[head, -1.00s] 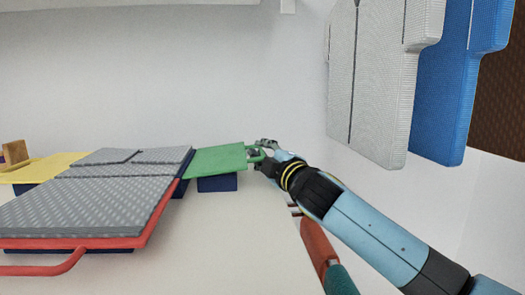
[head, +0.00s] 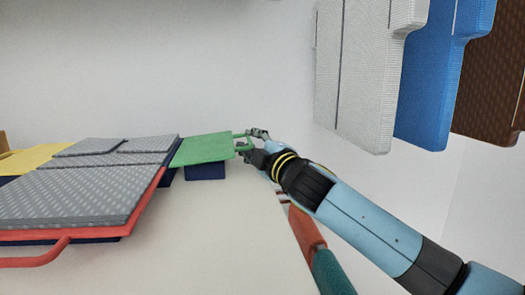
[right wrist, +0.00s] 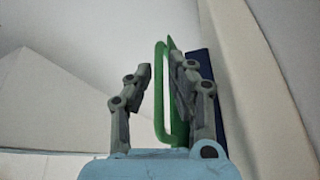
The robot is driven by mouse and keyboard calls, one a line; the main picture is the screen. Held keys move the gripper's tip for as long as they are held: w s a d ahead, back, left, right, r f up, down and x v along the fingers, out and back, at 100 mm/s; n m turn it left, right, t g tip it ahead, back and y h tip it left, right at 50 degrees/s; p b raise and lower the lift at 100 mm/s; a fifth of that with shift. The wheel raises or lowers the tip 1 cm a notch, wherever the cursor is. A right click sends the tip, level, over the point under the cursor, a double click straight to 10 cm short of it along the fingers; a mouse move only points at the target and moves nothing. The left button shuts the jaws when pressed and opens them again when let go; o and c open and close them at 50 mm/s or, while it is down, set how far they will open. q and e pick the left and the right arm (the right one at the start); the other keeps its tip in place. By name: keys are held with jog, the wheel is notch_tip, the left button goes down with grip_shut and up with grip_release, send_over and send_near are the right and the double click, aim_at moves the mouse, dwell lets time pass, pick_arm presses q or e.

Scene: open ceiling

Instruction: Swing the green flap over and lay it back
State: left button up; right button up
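The green flap (head: 203,149) lies roughly flat at the right end of the grey-topped board, above a dark blue block (head: 205,171). A green loop handle (head: 243,144) sticks out from its right edge. My right gripper (head: 252,142) is at this handle, coming from the right. In the right wrist view, its two fingers stand apart (right wrist: 162,90), with the handle (right wrist: 160,97) between them, nearer the right finger. No firm grip on the handle shows. The flap's edge (right wrist: 172,45) is partly hidden behind the right finger. My left gripper is not in view.
Grey patterned panels (head: 75,187), a red flap with a handle (head: 150,190) and a yellow flap (head: 38,159) lie left of the green flap. Grey (head: 365,80), blue (head: 430,75) and brown (head: 492,85) panels hang at upper right. The pale table front (head: 210,240) is clear.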

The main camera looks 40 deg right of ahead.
jog(key=s+a+f, duration=0.1)
jog(key=s, duration=0.9)
jog(key=shift+s+a+f, duration=0.15)
jog(key=shift+s, duration=0.1)
